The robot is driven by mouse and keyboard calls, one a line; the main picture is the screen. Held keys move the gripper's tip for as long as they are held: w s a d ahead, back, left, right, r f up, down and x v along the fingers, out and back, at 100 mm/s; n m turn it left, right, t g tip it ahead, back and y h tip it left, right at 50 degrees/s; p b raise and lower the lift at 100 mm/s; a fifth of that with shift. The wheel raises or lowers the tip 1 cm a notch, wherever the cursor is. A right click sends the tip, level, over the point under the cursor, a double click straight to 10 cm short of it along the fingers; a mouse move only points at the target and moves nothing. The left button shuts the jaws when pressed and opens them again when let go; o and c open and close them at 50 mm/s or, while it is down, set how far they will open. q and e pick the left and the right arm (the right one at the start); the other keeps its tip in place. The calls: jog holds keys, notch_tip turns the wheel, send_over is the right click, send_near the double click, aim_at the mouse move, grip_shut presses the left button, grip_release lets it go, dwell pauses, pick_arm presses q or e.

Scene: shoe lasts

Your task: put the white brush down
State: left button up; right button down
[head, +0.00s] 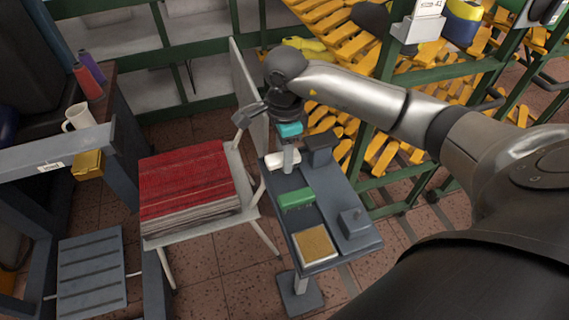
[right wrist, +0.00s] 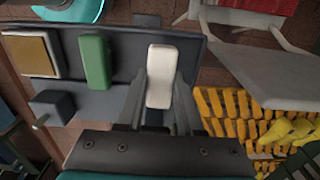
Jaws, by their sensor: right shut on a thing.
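The white brush (head: 281,161) is at the far end of a narrow grey stand (head: 325,190). My right gripper (head: 288,160) points down over that end, shut on the white brush. In the right wrist view the brush (right wrist: 161,72) sits between the two fingers of the gripper (right wrist: 160,92), one finger on each long side. The brush is over or on the stand's top beside its edge; I cannot tell whether its underside touches. My left gripper is not in view.
A green brush (head: 296,198) and a tan square pad in a tray (head: 315,246) lie nearer on the stand. Grey blocks (head: 355,223) stand along its right side. A white chair with a red stack (head: 185,180) is to the left; a rack of yellow lasts (head: 340,45) is behind.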

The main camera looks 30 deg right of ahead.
notch_tip(320, 180, down, 3)
jog(key=shift+r, duration=0.15)
pick_arm(q)
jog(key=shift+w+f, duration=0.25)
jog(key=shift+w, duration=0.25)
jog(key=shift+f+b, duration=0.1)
jog(key=shift+b, duration=0.2)
pick_arm(e)
jog(key=c, duration=1)
grip_release()
jog(key=o, duration=0.5)
jog(key=shift+c, duration=0.2)
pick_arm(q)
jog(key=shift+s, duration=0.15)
